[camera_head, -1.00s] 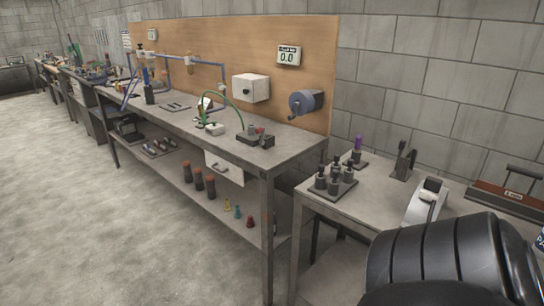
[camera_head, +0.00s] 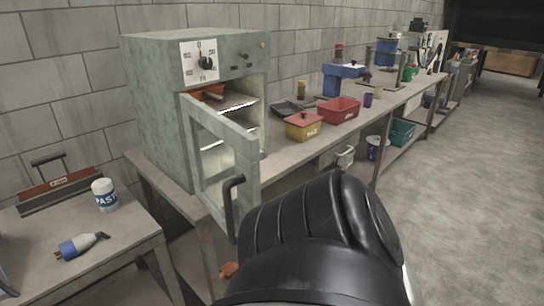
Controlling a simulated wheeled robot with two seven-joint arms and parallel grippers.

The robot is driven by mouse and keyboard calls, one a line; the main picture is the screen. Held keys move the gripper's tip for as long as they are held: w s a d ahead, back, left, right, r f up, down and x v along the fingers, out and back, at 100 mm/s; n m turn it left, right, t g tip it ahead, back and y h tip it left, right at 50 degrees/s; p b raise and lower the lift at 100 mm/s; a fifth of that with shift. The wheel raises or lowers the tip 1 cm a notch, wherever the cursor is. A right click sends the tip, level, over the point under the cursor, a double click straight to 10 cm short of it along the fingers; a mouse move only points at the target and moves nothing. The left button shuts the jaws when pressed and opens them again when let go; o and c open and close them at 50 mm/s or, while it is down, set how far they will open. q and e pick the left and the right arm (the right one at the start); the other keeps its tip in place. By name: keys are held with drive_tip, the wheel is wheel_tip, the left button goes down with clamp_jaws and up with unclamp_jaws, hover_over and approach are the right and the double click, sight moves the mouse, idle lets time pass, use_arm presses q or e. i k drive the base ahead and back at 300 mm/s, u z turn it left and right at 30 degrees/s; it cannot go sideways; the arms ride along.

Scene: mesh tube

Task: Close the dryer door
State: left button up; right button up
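The dryer (camera_head: 153,96) is a grey-green box with a dial panel, standing on the left end of a long bench against the block wall. Its framed door (camera_head: 245,150) stands open, swung out toward me over the bench's front edge, with a dark bar handle (camera_head: 232,205) on its outer side. Lit racks show inside the opening. A black, ribbed part of my own arm fills the lower middle and hides some of the bench front close to the handle. I cannot tell whether it touches the door. Neither gripper's fingers are in view.
A lower table (camera_head: 95,262) at left holds a white paste jar (camera_head: 104,195), a blue-and-white tool (camera_head: 80,246) and a red tray (camera_head: 58,189). On the bench are a yellow box (camera_head: 303,127) and a red bin (camera_head: 338,110). Open floor (camera_head: 455,170) lies at right.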

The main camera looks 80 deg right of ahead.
sight(246, 146)
drive_tip(key=z, duration=2.1)
drive_tip(key=i, duration=1)
drive_tip(key=z, duration=1)
drive_tip(key=k, duration=1.4)
drive_tip(key=u, duration=0.9)
drive_tip(key=i, duration=0.2)
drive_tip(key=z, duration=0.15)
